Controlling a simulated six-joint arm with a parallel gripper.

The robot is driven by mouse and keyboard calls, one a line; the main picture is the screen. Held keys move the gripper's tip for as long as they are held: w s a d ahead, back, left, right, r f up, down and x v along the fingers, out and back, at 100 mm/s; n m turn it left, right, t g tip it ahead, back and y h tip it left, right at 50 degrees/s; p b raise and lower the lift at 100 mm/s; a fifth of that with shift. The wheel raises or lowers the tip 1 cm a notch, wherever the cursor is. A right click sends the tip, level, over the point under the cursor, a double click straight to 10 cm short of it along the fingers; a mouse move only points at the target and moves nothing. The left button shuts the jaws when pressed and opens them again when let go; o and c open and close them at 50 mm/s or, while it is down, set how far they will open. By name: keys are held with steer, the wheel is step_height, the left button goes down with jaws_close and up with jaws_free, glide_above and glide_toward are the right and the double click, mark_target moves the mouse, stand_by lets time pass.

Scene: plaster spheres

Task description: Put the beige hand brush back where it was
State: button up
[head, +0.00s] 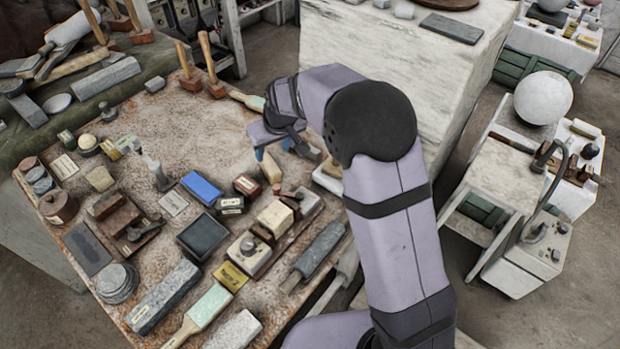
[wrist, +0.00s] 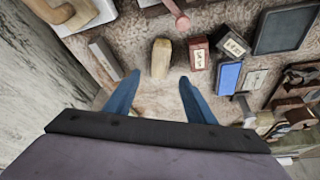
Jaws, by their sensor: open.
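A pale beige, block-like piece with a rounded end, which looks like the beige hand brush (wrist: 161,58), lies on the stone-topped table. It shows just ahead of and between my fingertips in the wrist view, and below my gripper in the head view (head: 270,168). Its bristles cannot be made out. My gripper (wrist: 159,79) is open, with its two blue fingers apart and nothing visible between them. In the head view my gripper (head: 273,149) is over the far right part of the table, partly hidden by its own wrist.
A dark red box (wrist: 199,55) and a black box (wrist: 233,43) stand close right of the beige piece. A grey bar (wrist: 105,60) is near the left finger. The table's back middle is clear.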

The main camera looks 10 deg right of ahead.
steer(key=s+d+m+g, duration=0.1)
steer(key=s+d, duration=0.4)
steer(key=s, duration=0.5)
steer(key=s+d+m+g+h, duration=0.1)
steer(key=s+d+m, duration=0.1)
steer(key=s+d, duration=0.4)
steer(key=s+d+f+m+g, duration=0.1)
steer(key=s+d, duration=0.5)
steer(key=s, duration=0.8)
steer(key=shift+s+g+h, duration=0.2)
steer(key=shift+g+h, duration=0.2)
steer(key=shift+g, duration=0.2)
